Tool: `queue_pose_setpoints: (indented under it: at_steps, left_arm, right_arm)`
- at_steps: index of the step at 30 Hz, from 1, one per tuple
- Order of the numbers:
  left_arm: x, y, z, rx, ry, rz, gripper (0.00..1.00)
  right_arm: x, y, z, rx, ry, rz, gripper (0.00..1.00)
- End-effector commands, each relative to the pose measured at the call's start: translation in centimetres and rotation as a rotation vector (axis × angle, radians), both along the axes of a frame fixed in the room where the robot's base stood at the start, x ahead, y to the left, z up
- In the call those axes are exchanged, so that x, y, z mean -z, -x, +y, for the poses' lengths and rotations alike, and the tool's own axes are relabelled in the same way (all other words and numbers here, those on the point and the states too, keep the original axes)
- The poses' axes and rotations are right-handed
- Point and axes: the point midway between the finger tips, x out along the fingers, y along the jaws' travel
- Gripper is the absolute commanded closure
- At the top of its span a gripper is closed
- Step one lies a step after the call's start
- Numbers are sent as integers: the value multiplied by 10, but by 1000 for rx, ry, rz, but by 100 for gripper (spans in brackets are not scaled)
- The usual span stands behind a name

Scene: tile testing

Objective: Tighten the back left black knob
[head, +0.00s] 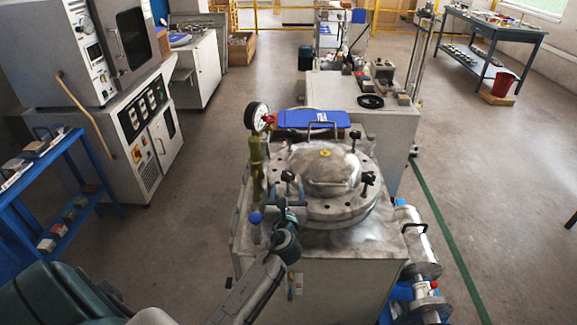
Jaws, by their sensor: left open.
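The round metal vessel lid (322,170) sits on a grey cabinet, with black knobs around its rim. The left black knob (288,176) stands on the lid's left side. Two more black knobs show on the right, one farther back (355,135) and one nearer (367,179). My left gripper (290,190) is open at the lid's left edge, its fingers pointing away from me. In the picture the left knob appears just beyond and between the fingertips; whether they touch it I cannot tell. The gripper covers part of the near left rim. My right gripper is not in view.
A pressure gauge (257,115) on a brass pipe (255,160) stands close left of the lid. A blue-handled valve (254,218) is beside my gripper. A blue case (314,118) lies behind the lid. Open floor (195,225) lies to the left.

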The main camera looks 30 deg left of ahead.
Motion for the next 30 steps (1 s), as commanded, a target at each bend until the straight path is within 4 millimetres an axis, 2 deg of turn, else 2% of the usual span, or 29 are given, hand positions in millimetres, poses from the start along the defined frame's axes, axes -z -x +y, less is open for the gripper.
queue_pose_setpoints:
  at_steps: [9,15,22,28,30]
  left_arm:
    - [-1,-50,31,0,1,-1,39]
    - [0,-75,46,0,1,0,39]
    - [1,-84,52,0,4,0,39]
    - [1,-84,52,0,4,0,39]
    - [1,-84,52,0,4,0,51]
  right_arm:
    - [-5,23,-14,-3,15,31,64]
    - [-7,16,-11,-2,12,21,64]
    - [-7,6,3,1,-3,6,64]
    - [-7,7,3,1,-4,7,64]
    - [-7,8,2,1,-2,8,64]
